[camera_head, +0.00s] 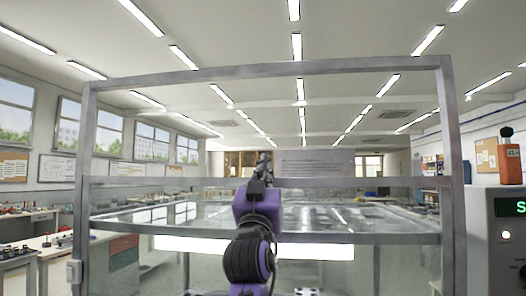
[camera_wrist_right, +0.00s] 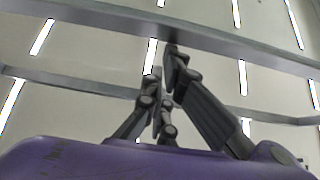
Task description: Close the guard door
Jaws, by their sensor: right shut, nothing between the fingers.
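The guard door (camera_head: 262,71) is a large grey metal frame with a crossbar and what look like clear panes, standing upright across the head view. A small hinge-like fitting shows at its lower left. I cannot tell how far open it is. My right gripper (camera_head: 264,158) points up in front of the frame, near the middle of the crossbar (camera_head: 330,183). It is shut and empty; I cannot tell whether it touches the door. In the right wrist view the gripper (camera_wrist_right: 164,72) is seen against two grey bars (camera_wrist_right: 200,37). My left gripper is out of view.
Behind the frame is a glass-topped enclosure (camera_head: 310,238) with a bright light strip. Workbenches (camera_head: 60,246) line the left side.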

